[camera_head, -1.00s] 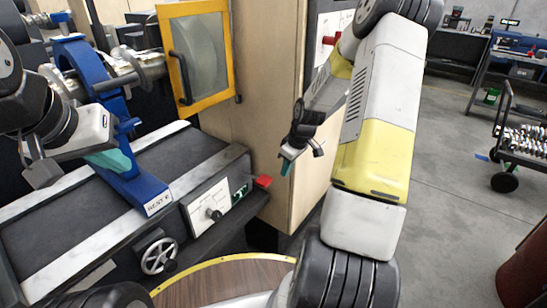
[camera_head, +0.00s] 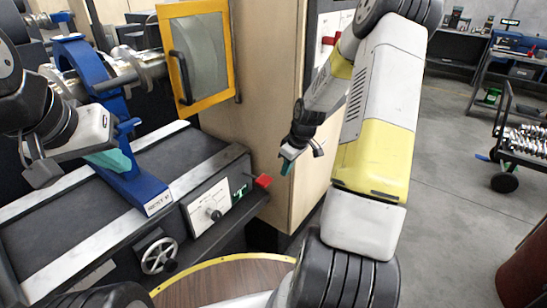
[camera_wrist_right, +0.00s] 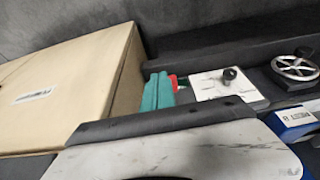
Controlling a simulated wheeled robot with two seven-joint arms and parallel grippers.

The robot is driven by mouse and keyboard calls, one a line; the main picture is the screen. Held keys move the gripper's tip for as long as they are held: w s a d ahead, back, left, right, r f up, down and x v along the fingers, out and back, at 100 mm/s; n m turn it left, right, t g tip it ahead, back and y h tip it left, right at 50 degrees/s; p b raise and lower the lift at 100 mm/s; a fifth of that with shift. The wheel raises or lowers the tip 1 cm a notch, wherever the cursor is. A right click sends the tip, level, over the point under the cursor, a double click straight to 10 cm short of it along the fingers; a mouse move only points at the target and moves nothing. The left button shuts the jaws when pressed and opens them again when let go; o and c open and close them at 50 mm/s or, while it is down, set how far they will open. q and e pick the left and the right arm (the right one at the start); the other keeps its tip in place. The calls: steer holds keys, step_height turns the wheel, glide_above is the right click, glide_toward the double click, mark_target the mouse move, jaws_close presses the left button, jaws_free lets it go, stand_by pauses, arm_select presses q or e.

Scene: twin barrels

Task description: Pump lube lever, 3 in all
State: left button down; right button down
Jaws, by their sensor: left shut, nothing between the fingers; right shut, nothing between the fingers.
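A small red-ended lever (camera_head: 263,181) sticks out from the end of the machine bed, beside a green plate (camera_head: 240,188). I take it as the lube lever. My right gripper (camera_head: 287,167) is shut and empty, just right of and slightly above the red end in the head view. In the right wrist view its teal fingers (camera_wrist_right: 158,91) partly cover the red end (camera_wrist_right: 174,82); I cannot tell whether they touch. My left gripper (camera_head: 118,160) is shut and empty, beside the blue rest (camera_head: 150,190) over the bed.
A white panel with a black knob (camera_head: 212,212) and a handwheel (camera_head: 159,255) are on the bed's front. A yellow-framed door (camera_head: 203,62) and a wooden cabinet (camera_head: 262,105) stand behind. A round wooden top (camera_head: 225,283) is in front. Open floor lies at right.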

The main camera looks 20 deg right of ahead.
steer(key=s+a+r+m+t, duration=0.1)
steer(key=s+a+r, duration=0.15)
steer(key=r, duration=0.45)
steer(key=s+a+r+m+h, duration=0.1)
steer(key=s+r, duration=0.3)
steer(key=r, duration=0.3)
steer(key=s+a+r+m+t, duration=0.1)
steer(key=s+a+r, duration=0.15)
steer(key=r, duration=0.45)
steer(key=s+a+r+m, duration=0.2)
steer(key=s+r, duration=0.2)
steer(key=s, duration=0.4)
steer(key=s+a+r+m+t+y, duration=0.1)
steer(key=s+a+r+m, duration=0.1)
steer(key=s, duration=0.5)
step_height(320, 180, up, 2)
steer(key=shift+s+a+r+t, duration=0.15)
steer(key=shift+s+a+t, duration=0.2)
steer(key=shift+a, duration=0.1)
steer(key=shift+d, duration=0.15)
